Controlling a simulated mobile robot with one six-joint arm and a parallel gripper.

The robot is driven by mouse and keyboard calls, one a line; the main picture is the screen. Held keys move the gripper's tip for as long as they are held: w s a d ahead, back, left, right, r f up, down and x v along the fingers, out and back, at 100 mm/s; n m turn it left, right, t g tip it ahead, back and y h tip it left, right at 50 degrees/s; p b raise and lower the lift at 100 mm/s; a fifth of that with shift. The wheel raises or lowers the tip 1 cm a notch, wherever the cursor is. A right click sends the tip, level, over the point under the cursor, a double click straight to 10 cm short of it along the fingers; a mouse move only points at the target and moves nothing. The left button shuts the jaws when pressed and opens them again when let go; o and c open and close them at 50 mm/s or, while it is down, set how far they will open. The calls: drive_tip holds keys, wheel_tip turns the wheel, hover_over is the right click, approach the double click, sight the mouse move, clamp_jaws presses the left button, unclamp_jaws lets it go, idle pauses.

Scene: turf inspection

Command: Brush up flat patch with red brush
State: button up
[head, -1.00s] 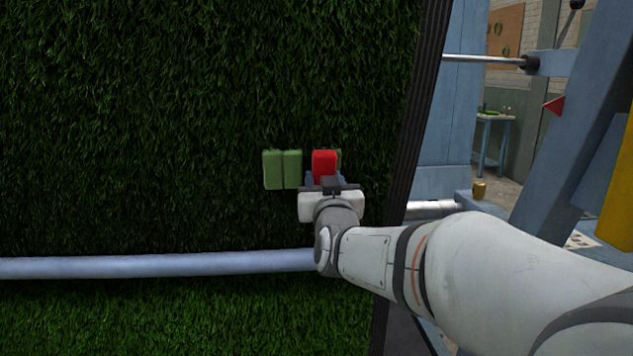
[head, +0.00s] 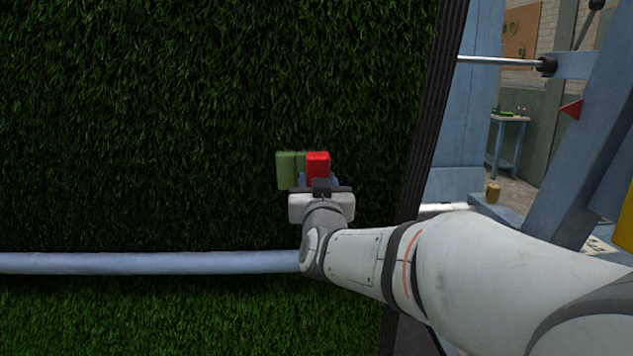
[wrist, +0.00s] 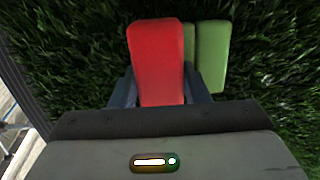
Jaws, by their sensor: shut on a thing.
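The red brush (head: 318,163) is held in my gripper (head: 320,182), in front of the upright turf. In the wrist view the red brush (wrist: 155,60) stands out between the two fingers of my gripper (wrist: 160,92), which is shut on it. Flat green blocks (head: 286,170) sit against the turf, just left of the brush and partly behind it. In the wrist view a green block (wrist: 210,55) shows to the right of the brush. I cannot tell whether the brush touches the turf (head: 180,120). No flat patch stands out clearly in the dark grass.
A pale blue horizontal bar (head: 150,263) crosses in front of the turf, below my gripper. A dark edge strip (head: 432,130) bounds the turf on the right. Beyond it are blue frame posts (head: 580,130) and a small table (head: 508,135). The turf to the left is clear.

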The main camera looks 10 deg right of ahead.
drive_tip(key=shift+w+a+p, duration=0.1)
drive_tip(key=shift+a+p, duration=0.35)
drive_tip(key=shift+a, duration=1.7)
drive_tip(key=shift+a, duration=0.1)
drive_tip(key=shift+w+a+r, duration=0.1)
drive_tip(key=shift+a, duration=0.8)
drive_tip(key=shift+a, duration=0.1)
drive_tip(key=shift+a+p, duration=0.45)
drive_tip(key=shift+a, duration=0.4)
drive_tip(key=shift+d+b, duration=1.1)
drive_tip(key=shift+d, duration=1)
drive_tip(key=shift+d, duration=0.1)
